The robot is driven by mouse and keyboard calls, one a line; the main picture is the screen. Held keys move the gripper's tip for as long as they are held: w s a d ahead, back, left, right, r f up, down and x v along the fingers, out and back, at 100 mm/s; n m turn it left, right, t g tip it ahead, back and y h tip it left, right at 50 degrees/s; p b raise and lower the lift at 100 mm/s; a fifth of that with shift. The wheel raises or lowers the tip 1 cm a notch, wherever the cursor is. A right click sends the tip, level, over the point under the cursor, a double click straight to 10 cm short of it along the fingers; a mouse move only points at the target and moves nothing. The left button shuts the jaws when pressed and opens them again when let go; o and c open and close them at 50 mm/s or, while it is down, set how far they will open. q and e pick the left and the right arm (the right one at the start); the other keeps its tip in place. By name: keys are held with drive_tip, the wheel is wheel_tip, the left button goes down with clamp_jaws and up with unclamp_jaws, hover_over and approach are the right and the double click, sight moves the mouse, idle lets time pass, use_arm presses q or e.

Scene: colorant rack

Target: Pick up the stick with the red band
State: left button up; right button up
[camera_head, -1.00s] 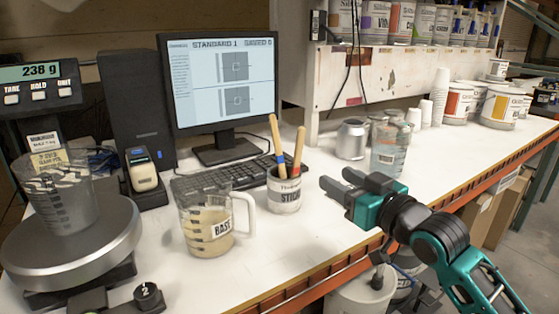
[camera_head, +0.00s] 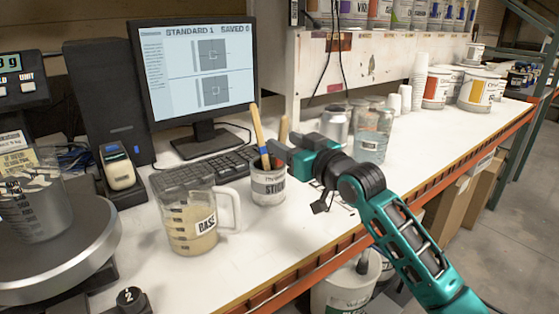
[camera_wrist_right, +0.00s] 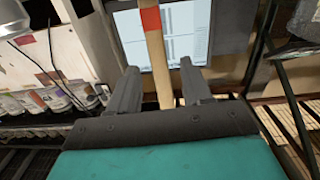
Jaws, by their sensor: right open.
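A white cup labelled for sticks (camera_head: 268,188) stands on the bench and holds two wooden sticks. The left one, the blue-banded stick (camera_head: 257,130), leans upright in it. The other stick (camera_head: 284,128) shows only its top above my right gripper (camera_head: 280,153); its band is hidden there. In the right wrist view, the stick with the red band (camera_wrist_right: 157,58) passes between the fingers of my right gripper (camera_wrist_right: 159,72). The gripper is open, with a gap on either side of the stick. My left gripper is not in view.
A measuring jug labelled BASE (camera_head: 195,222) stands left of the cup. A keyboard (camera_head: 190,178) and monitor (camera_head: 195,65) are behind. A clear container (camera_head: 372,140) and a metal can (camera_head: 335,124) stand behind my right arm. The bench's front edge (camera_head: 300,280) is near.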

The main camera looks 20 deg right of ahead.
drive_tip(key=shift+x, duration=1.9)
drive_tip(key=shift+a+r, duration=0.1)
drive_tip(key=shift+c, duration=0.3)
drive_tip(key=shift+s, duration=0.1)
clamp_jaws()
